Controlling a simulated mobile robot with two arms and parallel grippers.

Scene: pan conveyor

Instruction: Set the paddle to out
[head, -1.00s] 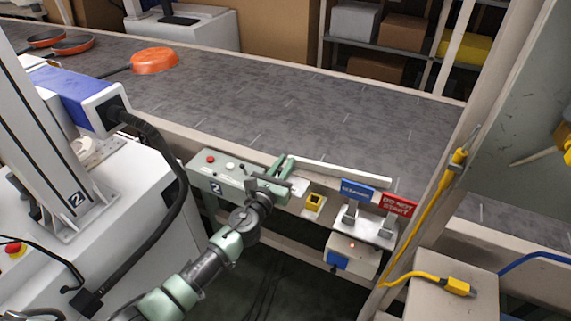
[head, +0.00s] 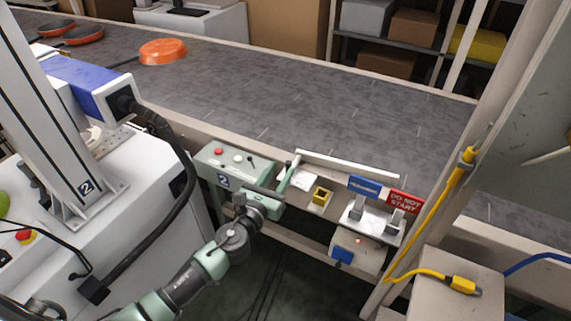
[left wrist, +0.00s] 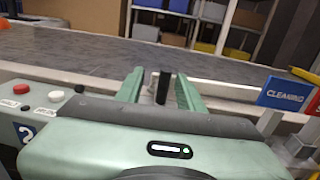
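The paddle, as I take it, is the long white bar (head: 348,165) lying along the near edge of the conveyor. Its pale length also shows behind the fingers in the left wrist view (left wrist: 225,90). A black upright handle (left wrist: 164,88) stands between the fingers of my left gripper (left wrist: 158,84), with a gap on each side. Whether it joins the bar is hidden. My left gripper (head: 290,172) is open, at the bar's left end beside the control box. My right gripper is not in view.
A green control box (head: 228,168) with buttons stands left of the gripper. To the right are a yellow socket (head: 321,197), a blue sign (head: 364,186) and a red DO NOT START sign (head: 403,202). Pans, including an orange one (head: 163,51), lie far left on the belt (head: 300,100).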

